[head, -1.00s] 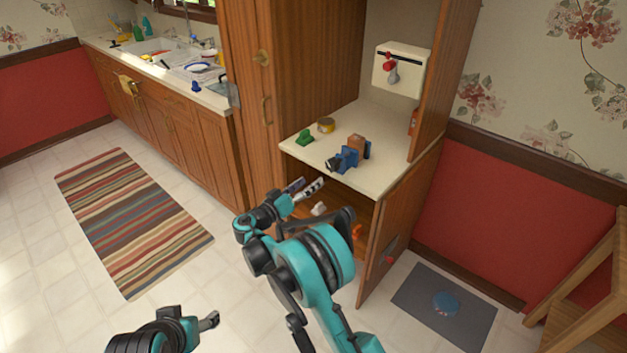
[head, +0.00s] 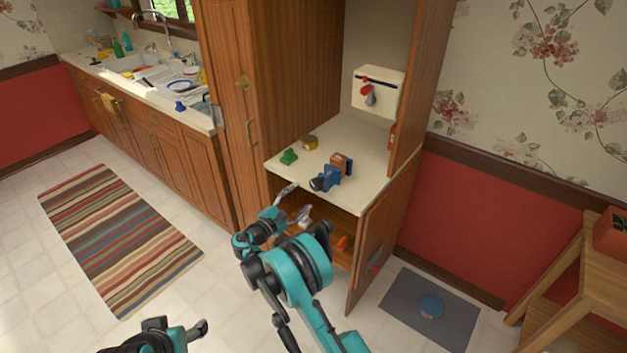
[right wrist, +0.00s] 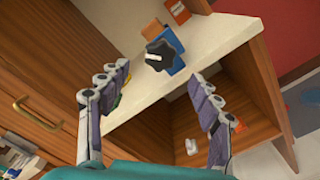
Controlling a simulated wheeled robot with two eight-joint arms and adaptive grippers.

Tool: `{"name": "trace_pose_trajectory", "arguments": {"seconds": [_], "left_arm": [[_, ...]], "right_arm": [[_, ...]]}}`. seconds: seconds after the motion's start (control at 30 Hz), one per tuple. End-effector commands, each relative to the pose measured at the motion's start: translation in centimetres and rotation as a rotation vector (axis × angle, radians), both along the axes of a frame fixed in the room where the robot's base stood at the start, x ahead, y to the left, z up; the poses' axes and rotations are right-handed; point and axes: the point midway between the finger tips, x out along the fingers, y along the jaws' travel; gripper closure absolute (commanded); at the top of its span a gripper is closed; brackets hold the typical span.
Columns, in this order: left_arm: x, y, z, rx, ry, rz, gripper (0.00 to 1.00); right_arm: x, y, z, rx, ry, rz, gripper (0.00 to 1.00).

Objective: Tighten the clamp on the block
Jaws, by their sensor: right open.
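A blue clamp (head: 331,175) with a black star-shaped knob (head: 318,183) stands on the cream counter of the open cabinet, against a brown wooden block (head: 342,161). In the right wrist view the black knob (right wrist: 160,52) faces me, with the blue clamp (right wrist: 174,64) and the block (right wrist: 152,28) behind it. My right gripper (head: 294,203) is open and empty, short of the counter's front edge. Its two fingers (right wrist: 160,77) spread to either side below the knob, not touching it. My left gripper (head: 199,329) is low at the bottom edge, mostly out of frame.
A green object (head: 288,157) and a yellow tape roll (head: 310,142) lie left of the clamp. An open shelf with small items is below the counter (head: 352,201). Open cabinet doors (head: 372,250) flank the right side.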

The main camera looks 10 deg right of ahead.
Motion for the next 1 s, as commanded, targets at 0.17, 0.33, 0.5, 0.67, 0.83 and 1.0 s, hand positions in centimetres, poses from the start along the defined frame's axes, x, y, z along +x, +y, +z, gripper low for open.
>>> {"name": "trace_pose_trajectory", "arguments": {"seconds": [0.17,0.33,0.5,0.67,0.83,1.0], "left_arm": [[0.0,0.0,0.9,0.000,0.000,0.000,0.36],[0.0,0.0,0.4,0.000,0.000,0.000,0.36],[0.0,0.0,-0.3,0.000,0.000,0.000,0.36],[0.0,0.0,-0.7,0.000,0.000,0.000,0.36],[0.0,0.0,-0.9,0.000,0.000,0.000,0.36],[0.0,0.0,-0.8,0.000,0.000,0.000,0.36]], "right_arm": [[0.2,-0.4,0.0,-0.121,0.155,0.000,0.36],[1.1,-1.6,-0.2,-0.139,0.178,-0.003,0.36],[2.8,-3.9,-0.3,-0.138,0.177,-0.003,0.36],[4.2,-5.6,-0.3,-0.137,0.176,-0.001,0.36],[4.9,-6.4,-0.1,-0.137,0.176,0.000,0.36],[5.0,-6.5,-0.1,-0.137,0.175,0.000,0.36]]}}
